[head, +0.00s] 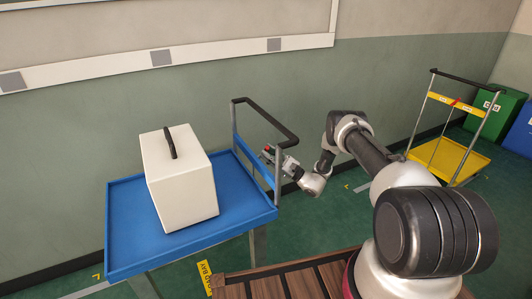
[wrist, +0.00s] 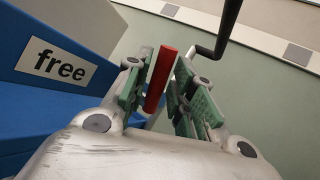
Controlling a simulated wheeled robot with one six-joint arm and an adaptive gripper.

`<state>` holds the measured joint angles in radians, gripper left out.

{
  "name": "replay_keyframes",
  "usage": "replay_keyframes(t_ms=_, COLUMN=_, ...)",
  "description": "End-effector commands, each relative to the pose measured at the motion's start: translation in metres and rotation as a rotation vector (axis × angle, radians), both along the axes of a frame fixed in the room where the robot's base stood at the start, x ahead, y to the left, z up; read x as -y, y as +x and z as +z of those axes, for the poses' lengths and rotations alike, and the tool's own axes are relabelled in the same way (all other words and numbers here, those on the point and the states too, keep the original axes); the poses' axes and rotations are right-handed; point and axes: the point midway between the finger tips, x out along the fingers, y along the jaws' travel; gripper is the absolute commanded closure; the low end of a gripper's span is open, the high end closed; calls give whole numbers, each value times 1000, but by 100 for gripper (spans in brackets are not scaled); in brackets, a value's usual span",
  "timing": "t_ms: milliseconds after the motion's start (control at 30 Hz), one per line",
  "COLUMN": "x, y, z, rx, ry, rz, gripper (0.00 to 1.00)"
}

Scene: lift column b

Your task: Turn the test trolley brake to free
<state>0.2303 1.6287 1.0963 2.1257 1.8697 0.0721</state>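The blue trolley (head: 120,228) stands at the left in the head view, with a black push handle (head: 268,115) at its right end. A red brake lever (wrist: 160,76) stands out between the green fingers in the wrist view; only a small red bit of it (head: 267,148) shows in the head view. My gripper (wrist: 163,80) is at the trolley's handle end, with its fingers drawn in close on both sides of the lever. A white label reading "free" (wrist: 58,63) is on a blue surface left of the lever.
A large white box (head: 180,185) with a black handle sits on the blue trolley. A yellow trolley (head: 452,158) and a green bin (head: 497,117) stand at the right. A slatted wooden surface (head: 285,280) is in front. Green floor is clear between the trolleys.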

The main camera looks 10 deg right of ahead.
Motion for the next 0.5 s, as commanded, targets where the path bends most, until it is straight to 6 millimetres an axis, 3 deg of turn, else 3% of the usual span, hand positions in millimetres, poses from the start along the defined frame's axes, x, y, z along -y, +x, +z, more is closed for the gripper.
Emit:
replay_keyframes(t_ms=300, x=51, y=-36, z=-34, rx=-2, ry=0, rz=-3, gripper=75)
replay_keyframes(t_ms=500, x=71, y=-51, z=-47, rx=-1, ry=0, rz=-2, gripper=75)
